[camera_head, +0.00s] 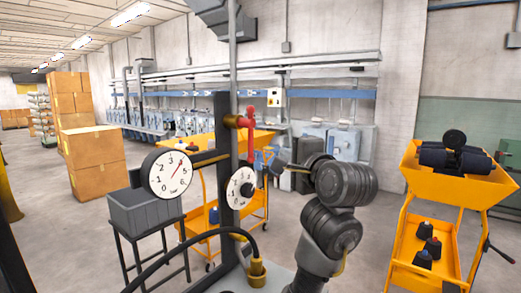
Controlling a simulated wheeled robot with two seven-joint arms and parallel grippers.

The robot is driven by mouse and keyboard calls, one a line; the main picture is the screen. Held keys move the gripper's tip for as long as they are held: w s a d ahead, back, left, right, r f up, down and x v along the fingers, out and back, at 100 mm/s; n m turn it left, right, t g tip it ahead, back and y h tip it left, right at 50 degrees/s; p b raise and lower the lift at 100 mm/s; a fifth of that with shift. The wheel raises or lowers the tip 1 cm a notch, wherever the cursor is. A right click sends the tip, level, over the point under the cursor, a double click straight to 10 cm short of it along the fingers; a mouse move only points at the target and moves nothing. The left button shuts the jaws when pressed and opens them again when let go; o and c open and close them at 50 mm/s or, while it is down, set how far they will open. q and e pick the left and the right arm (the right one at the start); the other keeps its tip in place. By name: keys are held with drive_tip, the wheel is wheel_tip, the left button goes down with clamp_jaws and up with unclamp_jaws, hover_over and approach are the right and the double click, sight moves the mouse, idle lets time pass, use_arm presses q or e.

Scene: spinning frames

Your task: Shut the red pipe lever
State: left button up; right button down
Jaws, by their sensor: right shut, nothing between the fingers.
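The red pipe lever (250,143) stands near the middle of the view, at a brass fitting (232,121) on a dark upright post (222,160). Its long part hangs down from the red top. My right gripper (278,168) comes in from the right, just right of the lever's lower end. Its fingers are shut and empty, pointing left toward the lever. I cannot tell whether they touch it. My left gripper is not in view.
Two round gauges, a larger one (171,174) and a smaller one (240,188), sit beside the post. A black hose (190,244) curves below. A yellow cart (440,188) stands at right, and cardboard boxes (93,148) at left.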

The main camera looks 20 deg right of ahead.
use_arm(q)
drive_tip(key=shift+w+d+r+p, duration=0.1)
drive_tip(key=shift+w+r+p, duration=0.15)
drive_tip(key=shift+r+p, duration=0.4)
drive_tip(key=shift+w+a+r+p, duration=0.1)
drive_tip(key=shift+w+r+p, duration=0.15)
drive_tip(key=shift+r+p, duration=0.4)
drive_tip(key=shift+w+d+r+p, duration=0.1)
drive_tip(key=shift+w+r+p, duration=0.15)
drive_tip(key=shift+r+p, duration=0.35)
use_arm(e)
drive_tip(key=w+a, duration=0.3)
drive_tip(key=w, duration=0.4)
drive_tip(key=shift+w+a, duration=0.25)
drive_tip(key=shift+a, duration=0.1)
use_arm(q)
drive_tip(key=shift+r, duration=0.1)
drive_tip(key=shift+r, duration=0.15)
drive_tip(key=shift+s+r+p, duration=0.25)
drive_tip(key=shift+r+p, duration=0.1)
drive_tip(key=shift+p, duration=0.1)
use_arm(e)
drive_tip(key=shift+s+a+m, duration=0.15)
drive_tip(key=shift+a+m, duration=0.05)
drive_tip(key=shift+m, duration=0.2)
